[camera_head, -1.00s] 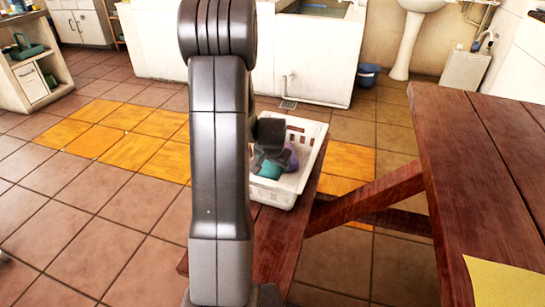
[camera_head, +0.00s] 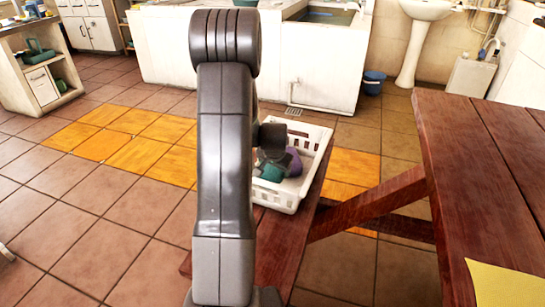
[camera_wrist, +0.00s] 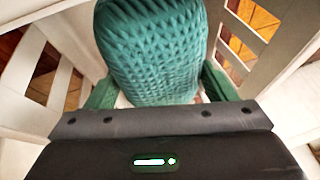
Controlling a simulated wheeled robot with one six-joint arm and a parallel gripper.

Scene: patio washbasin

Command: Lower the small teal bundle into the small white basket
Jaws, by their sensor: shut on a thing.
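The small teal bundle (camera_head: 271,173) is inside the small white basket (camera_head: 283,201), by its left side in the head view. My gripper (camera_head: 273,160) reaches down into the basket. In the wrist view the bundle (camera_wrist: 152,50) is a quilted teal roll between my two fingers, and my gripper (camera_wrist: 157,88) is shut on it. White slatted basket walls (camera_wrist: 295,65) stand on both sides of it. Whether the bundle touches the basket floor is hidden. My arm covers part of the basket's left side in the head view.
A purple item (camera_head: 294,161) lies in the basket just right of the bundle. The basket stands on a dark red wooden bench (camera_head: 283,240). A wooden table (camera_head: 480,190) with a yellow cloth (camera_head: 505,285) is at the right. Tiled floor is open at the left.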

